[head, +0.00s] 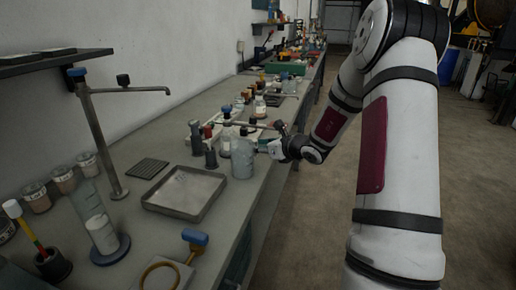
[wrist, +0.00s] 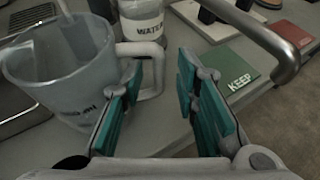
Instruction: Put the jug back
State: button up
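The jug (head: 242,160) is a cloudy grey pitcher standing upright on the bench, right of a shallow metal tray and close to the bench's front edge. In the wrist view the jug (wrist: 62,75) fills the left side, with its pale handle (wrist: 158,72) pointing right. My gripper (head: 270,147) is at the handle side of the jug. In the wrist view my gripper (wrist: 160,82) is open, with teal finger pads apart. The handle shows between the fingertips, nearer the left finger; I cannot tell whether they touch.
A bottle labelled WATER (wrist: 142,18) stands close behind the jug. The metal tray (head: 150,205) and tap (head: 102,135) are left of the jug.

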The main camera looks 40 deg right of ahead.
jog(key=v, duration=1)
jog(key=s+a+r+n+g+y, duration=0.25)
jog(key=a+n, duration=0.35)
jog(key=a, duration=0.3)
jog(key=s+a+r+n+g+y, duration=0.1)
jog(key=s+a+r+n+g, duration=0.25)
jog(key=a, duration=0.55)
jog(key=s+a+r+n+y, duration=0.2)
jog(key=s+a+n, duration=0.1)
jog(key=a+n, duration=0.55)
jog(key=s+a+n+g+h, duration=0.1)
jog(key=s+a+n+g, duration=0.1)
jog(key=s+a+n, duration=0.3)
jog(key=s+a+n+g+h, duration=0.1)
jog(key=s+n+g, duration=0.15)
jog(key=s, duration=0.45)
jog(key=s+d+n+h, duration=0.5)
jog(key=s+n, duration=0.4)
jog(key=s, duration=0.2)
jog(key=shift+s+d+r+p, duration=0.15)
jog(key=shift+d+r+p, duration=0.05)
jog(key=shift+r+p, duration=0.2)
notch_tip(320, 180, up, 7)
jog(key=t+p, duration=0.1)
jog(key=p, duration=0.4)
jog(key=shift+f, duration=0.15)
